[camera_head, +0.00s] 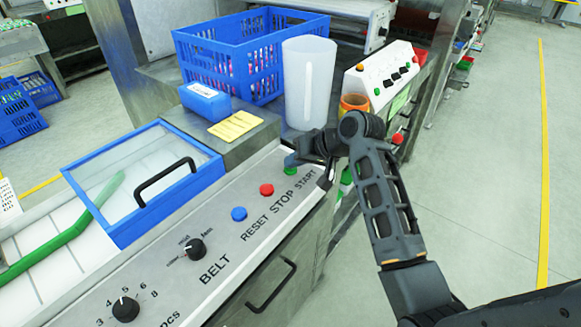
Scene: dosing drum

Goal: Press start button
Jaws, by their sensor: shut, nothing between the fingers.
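The green start button (291,171) sits at the far end of a row on the sloped white control panel (215,262), near the printed word START. Its upper part is hidden by my gripper (292,160). My gripper is shut and empty, with its fingertips right at the button. I cannot tell whether they touch it or hover just above. The red button (266,189) by STOP and the blue button (239,213) by RESET are uncovered, to the left of my gripper.
A translucent jug (308,84) stands close behind my gripper. A yellow note (235,126), a small blue box (205,101) and a blue crate (215,66) are farther back. A blue-framed lid (122,237) with a black handle lies left. Black knobs (126,308) sit nearer.

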